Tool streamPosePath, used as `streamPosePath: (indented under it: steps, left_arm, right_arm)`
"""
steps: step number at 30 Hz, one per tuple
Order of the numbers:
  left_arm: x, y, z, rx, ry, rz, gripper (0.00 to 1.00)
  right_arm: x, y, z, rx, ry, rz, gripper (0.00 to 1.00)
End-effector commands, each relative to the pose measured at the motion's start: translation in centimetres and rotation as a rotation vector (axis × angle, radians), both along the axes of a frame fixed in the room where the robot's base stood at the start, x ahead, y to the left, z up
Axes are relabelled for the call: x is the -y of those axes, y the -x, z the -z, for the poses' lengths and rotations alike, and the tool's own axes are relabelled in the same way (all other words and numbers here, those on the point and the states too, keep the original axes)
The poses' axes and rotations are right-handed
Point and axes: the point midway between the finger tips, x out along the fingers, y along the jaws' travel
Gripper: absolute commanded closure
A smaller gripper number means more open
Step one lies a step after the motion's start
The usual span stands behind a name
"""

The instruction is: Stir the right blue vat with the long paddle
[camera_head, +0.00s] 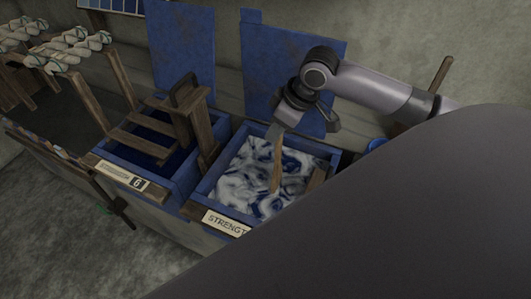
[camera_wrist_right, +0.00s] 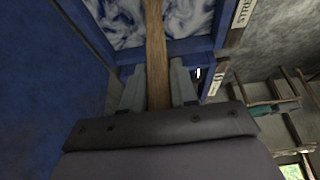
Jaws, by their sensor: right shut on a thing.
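The right blue vat (camera_head: 205,187) holds liquid with a swirled white and blue surface (camera_head: 237,172). The long wooden paddle (camera_head: 277,165) stands nearly upright with its lower end in this liquid. My right gripper (camera_head: 276,129) is above the vat and shut on the paddle's shaft. In the right wrist view the shaft (camera_wrist_right: 156,50) runs between the two fingers towards the swirled liquid. The paddle's submerged end is hidden. My left gripper is not in view.
A left vat (camera_head: 120,153) with dark blue liquid and a wooden frame (camera_head: 190,120) stands beside it. Raised blue lids (camera_head: 182,50) stand behind both vats. Racks with pale yarn hanks (camera_head: 75,50) are at left. A label board (camera_head: 226,222) is on the vat's front.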

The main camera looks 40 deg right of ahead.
Motion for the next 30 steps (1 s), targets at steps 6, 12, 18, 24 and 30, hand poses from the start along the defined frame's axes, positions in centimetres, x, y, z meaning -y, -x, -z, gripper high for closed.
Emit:
streamPosePath:
  steps: [6,12,18,24,30]
  left_arm:
    - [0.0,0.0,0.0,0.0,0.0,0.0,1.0]
    - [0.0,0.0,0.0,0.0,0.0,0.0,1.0]
    - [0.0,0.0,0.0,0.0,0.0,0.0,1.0]
    - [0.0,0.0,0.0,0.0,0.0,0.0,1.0]
    - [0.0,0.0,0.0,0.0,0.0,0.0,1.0]
  right_arm:
    - [1.3,0.3,0.0,0.0,-0.001,0.0,1.0]
    - [1.5,-2.3,-0.1,0.003,-0.004,0.001,1.0]
    - [2.0,-5.1,-0.1,0.001,-0.004,0.001,1.0]
    - [2.1,-5.9,0.0,0.0,0.0,-0.001,1.0]
    - [2.1,-5.9,-0.1,0.001,-0.001,-0.001,1.0]
